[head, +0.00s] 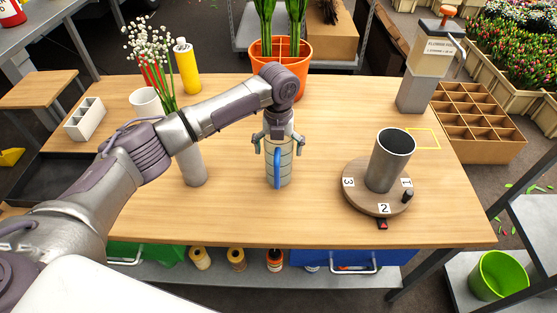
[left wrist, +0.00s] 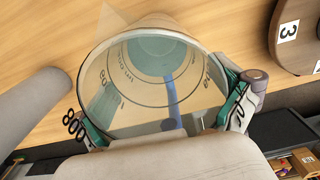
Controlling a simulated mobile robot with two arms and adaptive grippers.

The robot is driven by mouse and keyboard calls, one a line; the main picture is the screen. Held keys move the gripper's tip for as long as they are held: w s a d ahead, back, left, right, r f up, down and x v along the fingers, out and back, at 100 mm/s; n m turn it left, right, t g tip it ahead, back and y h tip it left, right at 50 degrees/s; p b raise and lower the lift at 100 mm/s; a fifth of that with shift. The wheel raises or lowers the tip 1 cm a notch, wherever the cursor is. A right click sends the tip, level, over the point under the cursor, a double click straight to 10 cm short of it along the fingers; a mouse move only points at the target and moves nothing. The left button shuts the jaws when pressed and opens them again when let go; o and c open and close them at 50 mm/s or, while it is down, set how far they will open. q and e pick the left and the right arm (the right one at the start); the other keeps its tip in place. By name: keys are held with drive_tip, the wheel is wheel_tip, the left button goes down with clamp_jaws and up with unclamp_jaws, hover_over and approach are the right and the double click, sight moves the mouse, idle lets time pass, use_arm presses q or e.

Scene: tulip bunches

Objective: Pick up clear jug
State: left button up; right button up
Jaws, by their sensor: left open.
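The clear jug (head: 284,172), with markings on its wall and a blue handle facing the front, stands upright on the wooden table (head: 330,225). My left gripper (head: 277,143) is over the jug from above, with its fingers spread on either side of the upper wall. In the left wrist view the jug's round mouth (left wrist: 150,25) fills the middle, and the fingers of my left gripper (left wrist: 165,117) straddle it. Whether the fingers touch the wall is hard to tell. My right gripper is not in view.
A grey vase of white flowers (head: 192,165) stands left of the jug. A metal cylinder (head: 390,165) sits on a numbered round turntable (head: 357,190) at right. An orange pot (head: 290,75) is behind. A yellow square outline (head: 438,140) marks the right side.

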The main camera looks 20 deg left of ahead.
use_arm(q)
drive_tip(key=shift+s, duration=0.15)
drive_tip(key=c, duration=1.7)
